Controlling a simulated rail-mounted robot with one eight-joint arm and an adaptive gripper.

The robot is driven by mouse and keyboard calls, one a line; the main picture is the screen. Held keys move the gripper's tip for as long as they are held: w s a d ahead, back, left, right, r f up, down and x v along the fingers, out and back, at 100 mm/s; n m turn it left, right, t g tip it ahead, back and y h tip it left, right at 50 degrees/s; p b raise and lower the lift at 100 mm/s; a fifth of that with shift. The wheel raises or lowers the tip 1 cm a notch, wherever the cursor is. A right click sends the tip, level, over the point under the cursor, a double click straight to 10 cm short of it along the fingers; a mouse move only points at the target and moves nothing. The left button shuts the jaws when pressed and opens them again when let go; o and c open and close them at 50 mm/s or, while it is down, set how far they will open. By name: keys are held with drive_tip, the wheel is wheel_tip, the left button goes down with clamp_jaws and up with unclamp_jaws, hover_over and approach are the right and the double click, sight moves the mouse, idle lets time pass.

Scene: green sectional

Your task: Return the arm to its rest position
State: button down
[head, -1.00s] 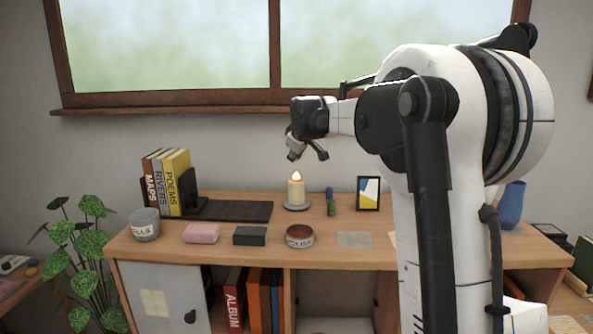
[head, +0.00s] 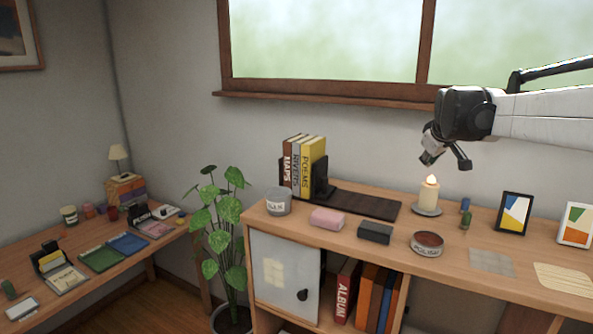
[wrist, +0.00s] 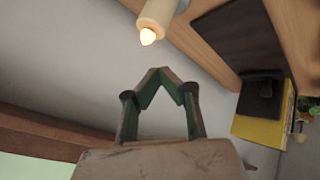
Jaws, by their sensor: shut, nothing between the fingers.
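My gripper (head: 447,160) hangs in the air above the wooden sideboard (head: 350,243), a little above and to the right of the lit candle (head: 429,193). The candle stands on a small grey dish (head: 427,211). In the wrist view my gripper (wrist: 170,74) has its green-sided fingers drawn together at the tips, with nothing visible between them. The candle (wrist: 158,18) shows beyond the fingertips, apart from them. My white arm (head: 550,114) reaches in from the right edge.
Upright books (head: 304,165), a tin (head: 278,201), a pink block (head: 327,218), a dark block (head: 375,232), a polish tin (head: 427,243) and picture frames (head: 514,213) stand on the sideboard. A plant (head: 226,215) and a second table (head: 150,245) are at left. The window sill (head: 330,100) runs behind.

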drive_tip(key=s+a+f+m+b, duration=0.1)
drive_tip(key=s+a+f, duration=0.25)
drive_tip(key=s, duration=0.45)
drive_tip(key=s+a+f+m+y+b, duration=0.1)
drive_tip(key=s+a+f, duration=0.1)
drive_tip(key=s+a, duration=0.45)
drive_tip(key=s+a+f+b, duration=0.2)
drive_tip(key=s+a+f, duration=0.1)
drive_tip(key=s, duration=0.6)
drive_tip(key=s+a+f+m, duration=0.1)
drive_tip(key=s+a+f, duration=0.1)
drive_tip(key=s+f, duration=0.3)
drive_tip(key=s+a+f+g+y+b, duration=0.1)
drive_tip(key=s+a+f, duration=0.1)
drive_tip(key=s+f, duration=0.3)
drive_tip(key=s+a+f+m+b, duration=0.1)
drive_tip(key=s+a+f, duration=0.1)
drive_tip(key=s+f, duration=0.3)
drive_tip(key=s, duration=0.3)
drive_tip(key=shift+s+a+m, duration=0.25)
drive_tip(key=shift+s+m, duration=0.05)
drive_tip(key=shift+s, duration=0.05)
